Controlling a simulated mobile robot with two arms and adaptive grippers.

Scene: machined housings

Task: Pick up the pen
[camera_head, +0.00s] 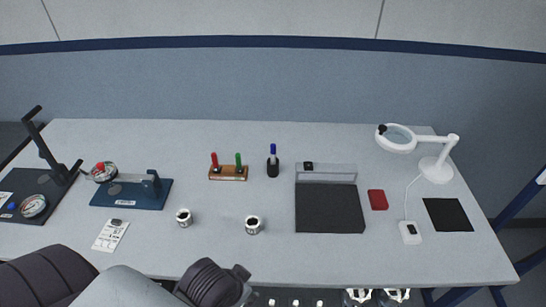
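A blue pen (273,149) stands upright in a small black holder (273,169) at the back middle of the table; its lower part is hidden in the holder. Left of it, a red-topped (214,159) and a green-topped (238,158) pen-like item stand in a wooden block (228,174). Part of my arm shows at the bottom left, well in front of the pen. I cannot make out either gripper in the picture.
Two small round housings (184,217) (253,225) stand toward the front. A dark mat (330,208) lies right of the pen, beside a red box (378,200). A white magnifier lamp (436,170) stands at right; a blue fixture (131,193) is at left.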

